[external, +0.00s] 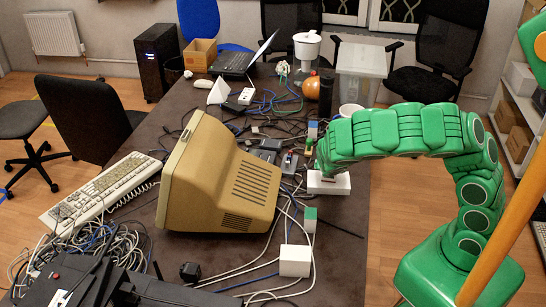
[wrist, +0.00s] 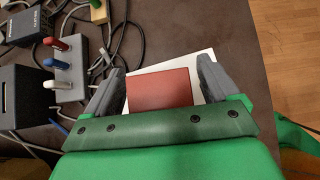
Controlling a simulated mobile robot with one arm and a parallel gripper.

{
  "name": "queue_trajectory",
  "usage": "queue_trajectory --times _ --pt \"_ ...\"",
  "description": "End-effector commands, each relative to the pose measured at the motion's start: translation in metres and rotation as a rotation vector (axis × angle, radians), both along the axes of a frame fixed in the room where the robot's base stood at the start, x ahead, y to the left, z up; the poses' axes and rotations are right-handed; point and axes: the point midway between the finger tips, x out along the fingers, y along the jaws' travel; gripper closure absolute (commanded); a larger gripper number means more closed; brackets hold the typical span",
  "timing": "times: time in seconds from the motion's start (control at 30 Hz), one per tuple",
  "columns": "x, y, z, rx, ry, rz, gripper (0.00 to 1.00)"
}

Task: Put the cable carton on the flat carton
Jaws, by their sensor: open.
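A reddish-brown box (wrist: 160,88), seemingly the cable carton, is between the two fingers of my gripper (wrist: 160,90) in the wrist view. A white flat piece (wrist: 200,60), seemingly the flat carton, shows beneath and around it. The red box looks to lie over the white one, but the hand hides its near side. My gripper's fingers are apart, one on each side of the red box. In the external view my gripper (external: 320,172) points down at the white flat carton (external: 330,187) near the table's right edge; the red box is mostly hidden there.
A beige monitor (external: 215,180) stands left of my gripper. A white cube (external: 295,260) and a green-and-white box (external: 310,218) stand nearer the camera. Cables and small devices (wrist: 65,75) crowd the left. A bare table strip lies along the right edge.

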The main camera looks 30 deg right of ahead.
Motion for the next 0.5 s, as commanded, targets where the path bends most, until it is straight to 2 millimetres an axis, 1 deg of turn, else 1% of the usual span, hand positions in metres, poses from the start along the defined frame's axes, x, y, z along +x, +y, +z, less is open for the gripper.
queue_trajectory --times 0.27,0.5 --pt "-0.001 0.001 0.005 0.001 -0.001 0.0 0.12" --pt "-0.013 0.015 0.022 0.0 -0.002 0.001 0.12"
